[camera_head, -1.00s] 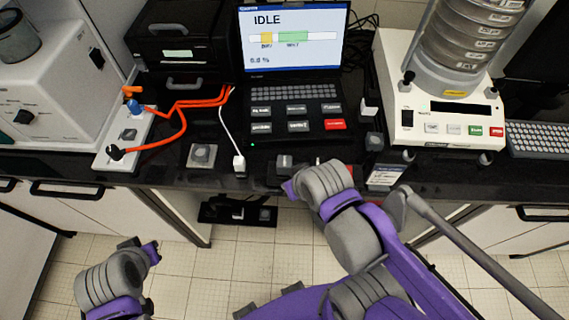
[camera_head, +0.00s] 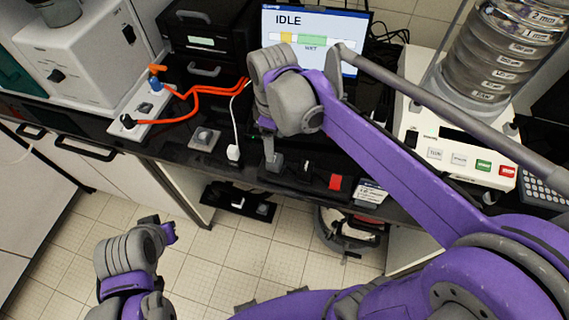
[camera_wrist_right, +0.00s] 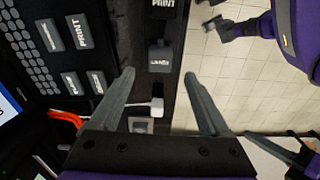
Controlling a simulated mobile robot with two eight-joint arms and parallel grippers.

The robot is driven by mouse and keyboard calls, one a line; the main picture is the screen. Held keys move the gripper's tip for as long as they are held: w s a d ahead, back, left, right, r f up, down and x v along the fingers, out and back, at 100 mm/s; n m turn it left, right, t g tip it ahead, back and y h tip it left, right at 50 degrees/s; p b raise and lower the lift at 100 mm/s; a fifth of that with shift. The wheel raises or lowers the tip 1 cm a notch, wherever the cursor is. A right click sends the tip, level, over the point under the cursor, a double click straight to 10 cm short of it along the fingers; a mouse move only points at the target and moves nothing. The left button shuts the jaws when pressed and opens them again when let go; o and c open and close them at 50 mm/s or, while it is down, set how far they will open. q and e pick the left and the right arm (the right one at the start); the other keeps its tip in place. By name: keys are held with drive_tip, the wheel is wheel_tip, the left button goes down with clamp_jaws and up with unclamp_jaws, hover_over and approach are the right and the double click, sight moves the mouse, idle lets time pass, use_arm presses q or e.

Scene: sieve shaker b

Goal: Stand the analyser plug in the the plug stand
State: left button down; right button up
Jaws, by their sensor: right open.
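A white plug (camera_head: 233,153) on a white cable stands near the bench's front edge. It also shows in the right wrist view (camera_wrist_right: 156,105); I cannot read a name on it. A square grey plate with a raised middle (camera_head: 205,138), possibly the plug stand, lies just left of it and shows partly in the wrist view (camera_wrist_right: 140,125). My right gripper (camera_head: 271,145) is open and empty above the bench edge, right of the white plug. In the wrist view its fingers (camera_wrist_right: 160,80) are apart, with the plug beyond and between them. My left gripper (camera_head: 170,232) hangs low over the floor.
A white socket strip (camera_head: 145,110) with orange, blue and black plugs lies at left. A small labelled dark grey block (camera_wrist_right: 160,58) sits at the bench edge near my right fingers. The analyser's screen (camera_head: 310,25) and the sieve shaker (camera_head: 455,160) stand behind and right.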

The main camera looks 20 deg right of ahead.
sight(275, 161)
drive_tip(key=shift+a, duration=0.15)
use_arm(q)
drive_tip(key=shift+s, duration=0.1)
use_arm(e)
drive_tip(key=shift+w, duration=0.15)
use_arm(q)
drive_tip(key=shift+a, duration=0.1)
use_arm(e)
drive_tip(key=shift+a, duration=0.1)
use_arm(q)
drive_tip(key=shift+f, duration=0.1)
use_arm(e)
drive_tip(key=shift+f, duration=0.45)
wheel_tip(275, 161, down, 8)
drive_tip(key=b, duration=0.4)
drive_tip(key=shift+f+b, duration=0.1)
drive_tip(key=shift+b, duration=0.25)
use_arm(q)
wheel_tip(275, 161, down, 7)
drive_tip(key=s, duration=0.3)
drive_tip(key=shift+g, duration=0.3)
drive_tip(key=shift+w, duration=0.1)
drive_tip(key=shift+r, duration=0.2)
